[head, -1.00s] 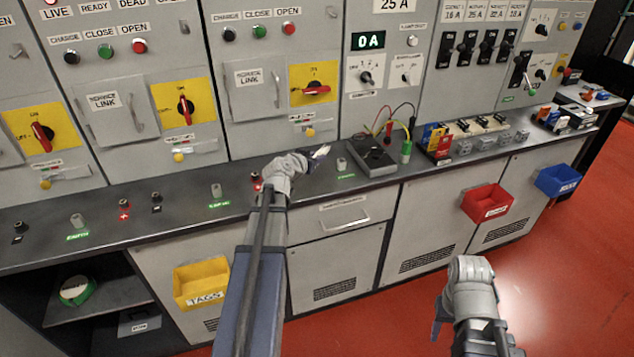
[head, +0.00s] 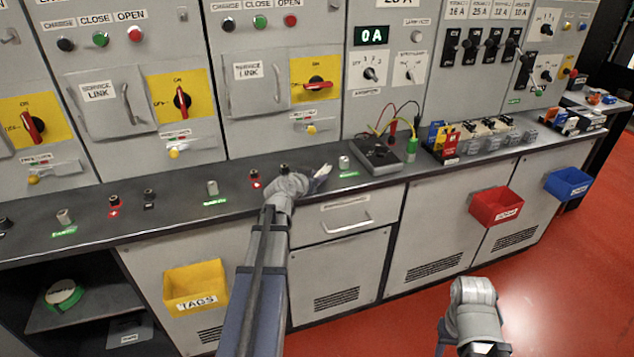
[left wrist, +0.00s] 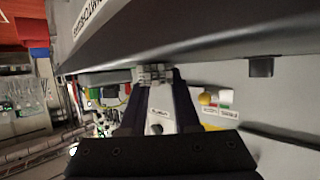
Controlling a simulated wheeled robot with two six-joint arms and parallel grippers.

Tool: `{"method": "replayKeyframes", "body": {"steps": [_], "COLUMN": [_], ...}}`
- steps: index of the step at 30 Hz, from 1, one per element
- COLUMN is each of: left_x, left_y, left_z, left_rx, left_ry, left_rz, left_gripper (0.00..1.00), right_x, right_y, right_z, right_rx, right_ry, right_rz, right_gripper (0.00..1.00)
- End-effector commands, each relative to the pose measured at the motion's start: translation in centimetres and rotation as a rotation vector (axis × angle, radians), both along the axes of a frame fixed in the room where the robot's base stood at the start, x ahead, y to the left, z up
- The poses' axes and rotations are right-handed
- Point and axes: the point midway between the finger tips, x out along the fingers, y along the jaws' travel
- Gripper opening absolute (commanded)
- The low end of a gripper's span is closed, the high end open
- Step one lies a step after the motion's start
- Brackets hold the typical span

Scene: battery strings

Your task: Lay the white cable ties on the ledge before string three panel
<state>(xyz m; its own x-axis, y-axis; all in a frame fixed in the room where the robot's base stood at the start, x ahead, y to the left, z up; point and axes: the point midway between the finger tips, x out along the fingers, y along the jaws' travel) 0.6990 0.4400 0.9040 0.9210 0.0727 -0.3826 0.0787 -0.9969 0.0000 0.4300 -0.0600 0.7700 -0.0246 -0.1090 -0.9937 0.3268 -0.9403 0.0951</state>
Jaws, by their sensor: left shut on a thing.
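My left gripper (head: 318,179) is over the grey ledge (head: 235,196), before the third panel (head: 265,60) from the left. It is shut on the white cable ties (head: 324,171), a small pale bundle at its tips. In the left wrist view, the gripper (left wrist: 153,82) has a pale grey piece between its dark fingertips. I cannot tell whether the ties touch the ledge. My right arm is low at the right, over the floor; its gripper is mostly hidden behind its wrist.
Posts and terminals (head: 212,188) stand along the ledge. A black test box (head: 376,156) with leads lies right of the left gripper. Yellow (head: 195,287), red (head: 496,206) and blue (head: 568,184) bins hang on the cabinet front. Bare ledge lies between the posts.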

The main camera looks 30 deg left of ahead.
Motion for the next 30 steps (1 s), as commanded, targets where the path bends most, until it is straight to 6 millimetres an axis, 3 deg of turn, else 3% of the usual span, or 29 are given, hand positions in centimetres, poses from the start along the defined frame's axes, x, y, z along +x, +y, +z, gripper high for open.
{"method": "replayKeyframes", "body": {"steps": [8, 9, 17, 27, 30], "left_x": [0.0, 0.0, 0.0, -0.1, -1.8], "left_y": [0.0, 0.0, 0.0, 0.0, -0.2], "left_z": [-0.2, -0.2, -0.1, 0.5, 1.1], "left_rx": [0.0, 0.0, 0.0, 0.0, -0.001], "left_ry": [0.0, 0.0, 0.0, 0.0, 0.0], "left_rz": [0.0, 0.0, 0.0, 0.0, 0.002], "left_gripper": [0.0, 0.31, 0.6, 0.6, 0.6], "right_x": [0.0, 0.0, 0.0, 0.0, 0.0], "right_y": [0.0, 0.0, 0.0, 0.0, 0.0], "right_z": [-0.2, -0.2, -0.1, 0.5, 1.1], "right_rx": [0.0, 0.0, 0.0, 0.0, 0.0], "right_ry": [0.0, 0.0, 0.0, 0.0, 0.0], "right_rz": [0.0, 0.0, 0.0, 0.0, 0.0], "right_gripper": [0.5, 0.5, 0.5, 0.5, 0.5]}}
